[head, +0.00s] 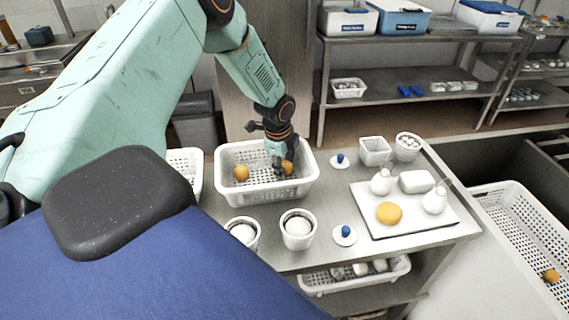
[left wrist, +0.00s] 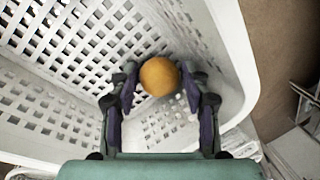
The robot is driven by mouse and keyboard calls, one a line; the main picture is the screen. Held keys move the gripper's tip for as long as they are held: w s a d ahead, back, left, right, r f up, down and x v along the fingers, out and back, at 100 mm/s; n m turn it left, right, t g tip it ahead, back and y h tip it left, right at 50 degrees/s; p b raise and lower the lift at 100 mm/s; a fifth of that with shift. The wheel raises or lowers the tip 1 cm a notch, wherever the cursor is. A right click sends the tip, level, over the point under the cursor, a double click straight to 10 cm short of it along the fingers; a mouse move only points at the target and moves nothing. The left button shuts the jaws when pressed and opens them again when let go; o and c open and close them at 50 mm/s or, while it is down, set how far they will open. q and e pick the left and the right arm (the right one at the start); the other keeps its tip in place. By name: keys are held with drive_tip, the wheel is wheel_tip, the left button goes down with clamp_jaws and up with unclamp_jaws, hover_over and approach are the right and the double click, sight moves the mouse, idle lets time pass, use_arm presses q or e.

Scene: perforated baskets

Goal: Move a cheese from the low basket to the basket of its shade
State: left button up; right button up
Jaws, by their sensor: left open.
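A white perforated basket (head: 234,194) stands on the metal table with two orange round cheeses inside, one at left (head: 241,173) and one at right (head: 288,167). My left gripper (head: 281,168) reaches down into this basket at the right cheese and partly hides it. In the left wrist view, the open fingers (left wrist: 160,92) stand either side of an orange cheese (left wrist: 159,76) near the basket wall (left wrist: 232,50); I cannot tell whether they touch it. Another white perforated basket (head: 520,215) at the right, lower than the table top, holds an orange cheese (head: 551,276). My right gripper is out of view.
A white board (head: 388,228) carries an orange round cheese (head: 389,213) and several white pieces. Two white tubs (head: 297,228) stand at the table's front. A basket with white pieces (head: 355,276) sits on the shelf below. Another white basket (head: 186,163) adjoins at left.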

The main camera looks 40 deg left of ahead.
use_arm(q)
drive_tip(key=shift+w+r+p, duration=0.1)
drive_tip(key=shift+r+p, duration=0.25)
drive_tip(key=shift+r, duration=0.15)
drive_tip(key=p+v, duration=0.2)
drive_tip(key=v, duration=0.9)
drive_tip(key=shift+r, duration=0.2)
drive_tip(key=shift+f, duration=0.1)
idle(0.3)
idle(0.5)
